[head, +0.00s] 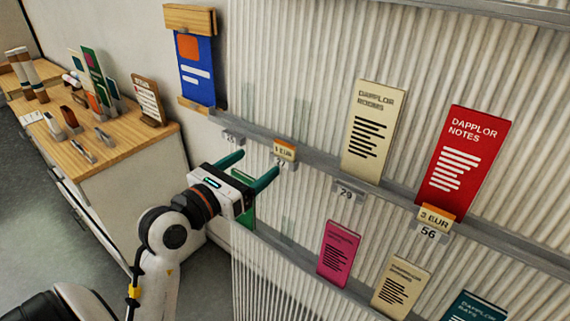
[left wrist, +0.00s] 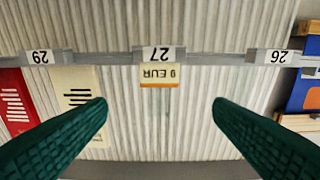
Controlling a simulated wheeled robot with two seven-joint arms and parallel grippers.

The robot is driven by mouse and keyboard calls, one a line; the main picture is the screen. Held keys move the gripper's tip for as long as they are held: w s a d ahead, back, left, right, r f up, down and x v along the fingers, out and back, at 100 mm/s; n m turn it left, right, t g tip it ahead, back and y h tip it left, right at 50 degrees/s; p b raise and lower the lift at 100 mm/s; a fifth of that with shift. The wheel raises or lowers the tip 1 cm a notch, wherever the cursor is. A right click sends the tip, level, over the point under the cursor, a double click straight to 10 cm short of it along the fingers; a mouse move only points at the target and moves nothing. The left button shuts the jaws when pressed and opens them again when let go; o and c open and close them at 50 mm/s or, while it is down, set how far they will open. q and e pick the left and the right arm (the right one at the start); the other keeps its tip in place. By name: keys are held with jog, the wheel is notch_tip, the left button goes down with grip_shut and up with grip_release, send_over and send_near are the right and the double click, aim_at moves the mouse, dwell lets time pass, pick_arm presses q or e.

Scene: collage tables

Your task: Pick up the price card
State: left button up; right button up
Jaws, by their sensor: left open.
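A small white and orange price card (head: 285,151) marked EUR sits on the upper rail at the slot numbered 27. In the left wrist view the price card (left wrist: 160,75) appears upside down, against the rail, centred between my fingers and beyond their tips. My left gripper (head: 258,164) is open and empty, with green fingers pointing at the rail; its fingers also show in the left wrist view (left wrist: 160,108). A gap shows between the fingertips and the card. A second price card (head: 436,217), reading 3 EUR, sits at slot 56. My right gripper is not in view.
A cream leaflet (head: 372,130) and a red leaflet (head: 464,160) stand on the upper rail (head: 320,162). A pink leaflet (head: 339,252) and others stand on the lower rail. A blue board (head: 196,70) hangs at left. A wooden-topped counter (head: 120,150) holds several items.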

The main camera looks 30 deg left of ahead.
aim_at(284, 145)
pick_arm(q)
jog(key=w+p, duration=0.1)
jog(key=w, duration=0.1)
jog(key=w+p, duration=0.1)
jog(key=w, duration=0.4)
jog(key=shift+w+d+p, duration=0.15)
jog(key=shift+d+p, duration=0.25)
jog(key=shift+w+f, duration=0.15)
jog(key=shift+w, duration=0.35)
jog(key=shift+s, duration=0.1)
jog(key=shift+c, duration=1.4)
jog(key=c, duration=0.7)
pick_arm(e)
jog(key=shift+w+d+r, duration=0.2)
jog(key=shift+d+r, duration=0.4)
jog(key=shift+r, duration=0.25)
